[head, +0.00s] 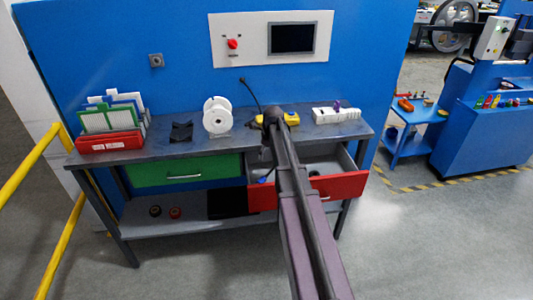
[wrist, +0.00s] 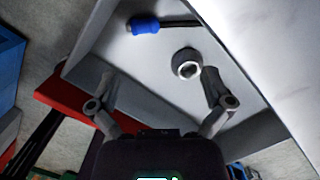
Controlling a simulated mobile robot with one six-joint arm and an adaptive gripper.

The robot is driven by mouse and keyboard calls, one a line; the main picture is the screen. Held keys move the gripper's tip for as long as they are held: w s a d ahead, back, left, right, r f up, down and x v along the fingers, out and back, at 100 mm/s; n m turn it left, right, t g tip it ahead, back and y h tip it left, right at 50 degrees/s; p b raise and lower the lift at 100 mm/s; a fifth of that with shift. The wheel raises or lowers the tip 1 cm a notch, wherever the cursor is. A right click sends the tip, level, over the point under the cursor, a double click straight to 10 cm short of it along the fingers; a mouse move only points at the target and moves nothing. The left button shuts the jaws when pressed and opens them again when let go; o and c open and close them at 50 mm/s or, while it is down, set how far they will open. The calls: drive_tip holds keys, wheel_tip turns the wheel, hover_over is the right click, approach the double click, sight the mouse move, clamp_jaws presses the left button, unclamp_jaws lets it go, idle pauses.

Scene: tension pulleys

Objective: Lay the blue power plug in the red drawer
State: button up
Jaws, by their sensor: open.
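The red drawer (head: 345,186) is pulled open under the right half of the bench. Its red front also shows in the wrist view (wrist: 68,92). The blue power plug (wrist: 146,25) lies on the drawer floor near the top edge of the wrist view, with a dark, straight cable-like piece running right from it. Its blue end shows left of my arm in the head view (head: 265,179). My gripper (wrist: 160,86) is open and empty above the drawer, apart from the plug. In the head view my arm hides the gripper.
A grey metal ring (wrist: 187,64) lies in the drawer near the fingers. A closed green drawer (head: 180,171) is to the left. The bench holds a white spool (head: 217,115), a red rack (head: 110,141), a yellow item (head: 291,118) and a white strip (head: 335,115).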

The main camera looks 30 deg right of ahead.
drive_tip(key=shift+s+d+r+p, duration=0.1)
drive_tip(key=shift+s+r+p, duration=0.1)
drive_tip(key=shift+r+p, duration=0.9)
drive_tip(key=shift+s+d+r+p, duration=0.1)
drive_tip(key=shift+s+r+p, duration=0.05)
drive_tip(key=shift+r+p, duration=0.85)
drive_tip(key=shift+r, duration=0.2)
